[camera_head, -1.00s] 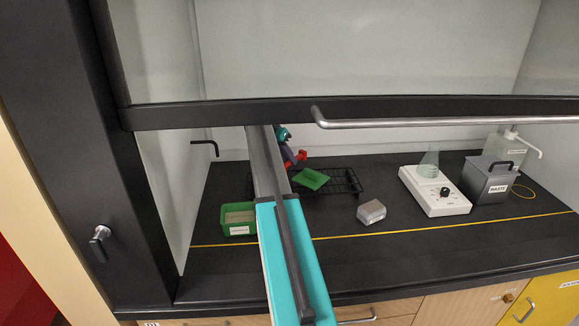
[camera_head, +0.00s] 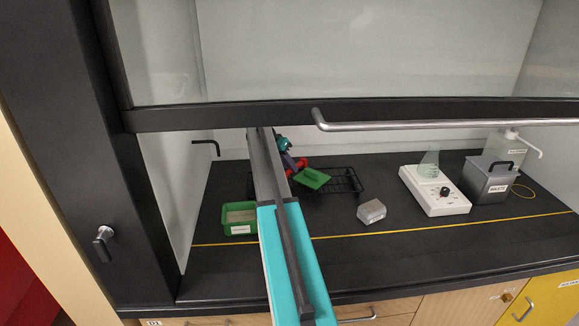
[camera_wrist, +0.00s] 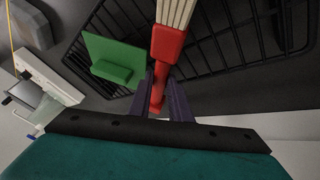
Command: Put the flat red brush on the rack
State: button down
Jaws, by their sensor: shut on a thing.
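The flat red brush (camera_wrist: 167,45) is held between the two dark fingers of my gripper (camera_wrist: 161,82) in the wrist view, its pale bristles pointing to the top edge. The black wire rack (camera_wrist: 215,40) lies behind the brush in that view. Whether the brush touches it I cannot tell. In the head view the red of the brush (camera_head: 299,164) shows beside my gripper (camera_head: 290,160), at the left part of the rack (camera_head: 350,181). My arm hides part of the rack's left side there.
A green piece with a raised block (camera_head: 312,178) lies on the rack. A green labelled tray (camera_head: 240,229) stands left of my arm, a grey block (camera_head: 371,212) in front. A white hotplate (camera_head: 446,204) with flask and a waste bin (camera_head: 487,180) stand right. The sash bar hangs above.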

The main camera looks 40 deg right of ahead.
jog(key=c, duration=1.9)
grip_release()
jog(key=b+v, duration=0.2)
jog(key=v, duration=1)
jog(key=shift+a, duration=0.15)
